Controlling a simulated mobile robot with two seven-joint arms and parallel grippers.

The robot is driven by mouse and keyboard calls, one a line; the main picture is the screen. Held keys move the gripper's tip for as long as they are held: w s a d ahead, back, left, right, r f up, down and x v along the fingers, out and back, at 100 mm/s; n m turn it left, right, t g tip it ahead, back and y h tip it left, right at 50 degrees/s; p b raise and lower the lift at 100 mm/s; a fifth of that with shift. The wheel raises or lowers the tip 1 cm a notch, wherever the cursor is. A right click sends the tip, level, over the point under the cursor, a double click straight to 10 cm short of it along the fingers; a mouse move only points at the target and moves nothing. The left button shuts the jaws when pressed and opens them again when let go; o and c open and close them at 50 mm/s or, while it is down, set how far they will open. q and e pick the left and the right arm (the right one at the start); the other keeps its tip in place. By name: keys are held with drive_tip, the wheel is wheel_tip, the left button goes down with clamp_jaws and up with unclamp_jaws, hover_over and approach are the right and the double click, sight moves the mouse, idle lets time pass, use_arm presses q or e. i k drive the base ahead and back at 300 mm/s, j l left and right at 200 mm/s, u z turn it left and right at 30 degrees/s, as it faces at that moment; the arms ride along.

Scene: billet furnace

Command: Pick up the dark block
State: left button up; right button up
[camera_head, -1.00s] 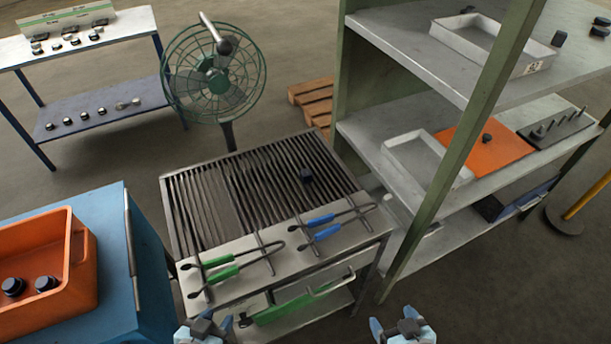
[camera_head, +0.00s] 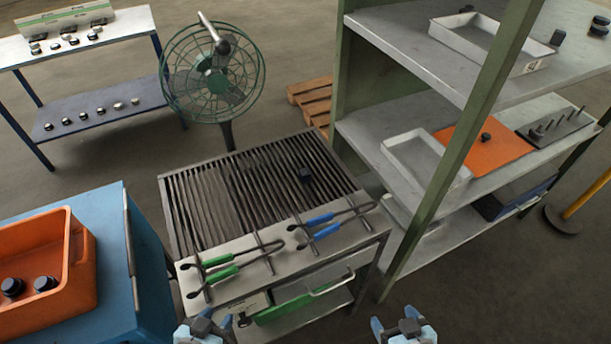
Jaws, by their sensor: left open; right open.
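A small dark block (camera_head: 305,175) sits on the slatted metal grate (camera_head: 215,205) of the table in the middle, toward its right side. Other small dark pieces are in view, so which one the task names is not certain. My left gripper (camera_head: 204,326) is open and empty at the bottom edge, in front of the table. My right gripper (camera_head: 398,326) is open and empty at the bottom edge, right of the table's front. Both are well apart from the block.
Green-handled tongs (camera_head: 217,272) and blue-handled tongs (camera_head: 325,228) lie along the table's front. An orange bin (camera_head: 45,265) with dark pieces stands left on a blue cabinet (camera_head: 110,315). A green-posted shelf (camera_head: 445,190) stands right. A fan (camera_head: 212,80) stands behind.

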sight(304, 174)
drive_tip(key=i+l, duration=0.1)
drive_tip(key=l, duration=0.25)
drive_tip(key=i+l, duration=0.15)
drive_tip(key=l, duration=0.25)
drive_tip(key=i+l, duration=0.1)
drive_tip(key=l, duration=0.25)
drive_tip(key=l+u, duration=0.15)
drive_tip(key=u, duration=0.3)
drive_tip(key=l+u, duration=0.15)
drive_tip(key=u, duration=0.25)
drive_tip(key=l+u, duration=0.15)
drive_tip(key=u, duration=0.9)
